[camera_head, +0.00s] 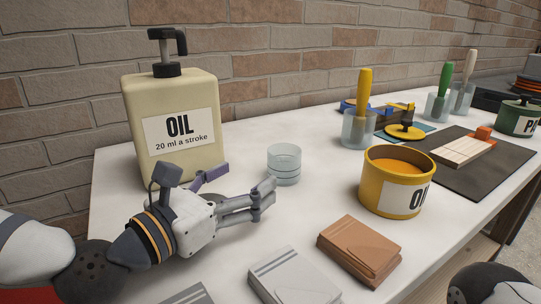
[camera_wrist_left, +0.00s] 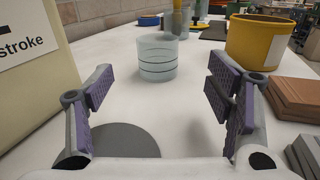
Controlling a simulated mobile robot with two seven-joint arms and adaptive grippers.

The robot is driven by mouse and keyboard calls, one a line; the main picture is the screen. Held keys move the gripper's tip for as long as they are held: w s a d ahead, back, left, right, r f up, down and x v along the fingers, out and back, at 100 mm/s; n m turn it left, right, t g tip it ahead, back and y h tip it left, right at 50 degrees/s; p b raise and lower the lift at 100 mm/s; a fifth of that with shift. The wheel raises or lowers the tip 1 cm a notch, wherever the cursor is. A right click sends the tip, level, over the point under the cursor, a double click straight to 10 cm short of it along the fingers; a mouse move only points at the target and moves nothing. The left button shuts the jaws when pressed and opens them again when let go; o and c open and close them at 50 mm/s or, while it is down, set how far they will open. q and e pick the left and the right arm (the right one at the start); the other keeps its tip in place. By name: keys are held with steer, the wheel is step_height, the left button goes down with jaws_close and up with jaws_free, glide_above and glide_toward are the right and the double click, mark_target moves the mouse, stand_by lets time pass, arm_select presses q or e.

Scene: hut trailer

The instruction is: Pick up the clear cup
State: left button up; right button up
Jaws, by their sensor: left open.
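The clear cup (camera_head: 284,164) is a small see-through cylinder with dark ring lines, upright on the white table, right of the oil dispenser. In the left wrist view the clear cup (camera_wrist_left: 158,57) stands ahead of the fingers, apart from them and roughly centred between them. My left gripper (camera_head: 240,188) is open and low over the table, just in front of the cup and to its left. Its fingers also show in the left wrist view (camera_wrist_left: 160,95), spread wide with nothing between them. My right gripper is not seen.
A cream oil dispenser (camera_head: 176,120) stands close behind my left gripper. A yellow oil tin (camera_head: 381,196) stands to the right, with brown blocks (camera_head: 359,250) and grey blocks (camera_head: 293,278) in front. Another clear cup (camera_head: 359,130) holds a yellow-handled tool. A brick wall (camera_head: 290,50) bounds the back.

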mark_target(275, 159)
arm_select(q)
steer(key=x, duration=1.2)
steer(key=shift+w+a+f, duration=0.1)
steer(key=shift+a+f, duration=0.05)
steer(key=shift+a, duration=0.05)
steer(key=c, duration=1.3)
